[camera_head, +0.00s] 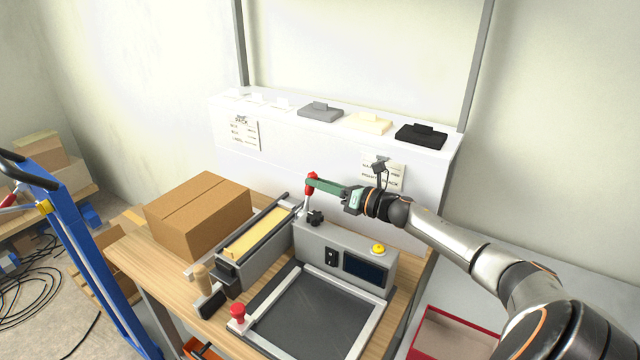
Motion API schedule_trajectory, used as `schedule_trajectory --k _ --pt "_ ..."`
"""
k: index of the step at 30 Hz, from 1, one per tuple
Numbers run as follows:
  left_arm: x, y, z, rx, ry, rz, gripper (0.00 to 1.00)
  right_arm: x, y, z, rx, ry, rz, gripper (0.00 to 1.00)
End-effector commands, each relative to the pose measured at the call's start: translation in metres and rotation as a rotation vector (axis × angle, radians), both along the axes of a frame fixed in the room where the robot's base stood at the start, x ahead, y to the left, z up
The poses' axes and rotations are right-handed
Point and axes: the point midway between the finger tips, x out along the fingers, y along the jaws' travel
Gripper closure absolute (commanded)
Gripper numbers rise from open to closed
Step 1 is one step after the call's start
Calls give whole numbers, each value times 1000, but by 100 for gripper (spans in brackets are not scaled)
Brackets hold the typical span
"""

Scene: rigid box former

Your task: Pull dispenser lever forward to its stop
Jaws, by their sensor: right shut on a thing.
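The dispenser lever (307,201) is a thin metal rod with a red grip, standing roughly upright behind the black knob of the grey machine (345,240). My right gripper (314,184) has green fingers and is shut on the lever's red grip, reaching in from the right. The fingers partly cover the grip. A dispenser track (260,232) with a tan strip of material runs beside the lever toward the front left. My left gripper is out of view.
A closed cardboard box (198,214) sits on the wooden table left of the dispenser. A yellow button (377,249) and dark screen are on the machine, and a red knob (237,311) is at its front. A white shelf (300,140) stands behind. A blue hand truck (85,250) is at left.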

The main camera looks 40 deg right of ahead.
Motion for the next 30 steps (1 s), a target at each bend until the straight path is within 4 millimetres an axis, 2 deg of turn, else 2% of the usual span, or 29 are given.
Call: schedule_trajectory --k 1,5,30 --pt "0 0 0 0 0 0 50 0 0 0 0 0 0 88" --pt "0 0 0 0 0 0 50 0 0 0 0 0 0 100" --pt "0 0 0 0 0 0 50 0 0 0 0 0 0 100"
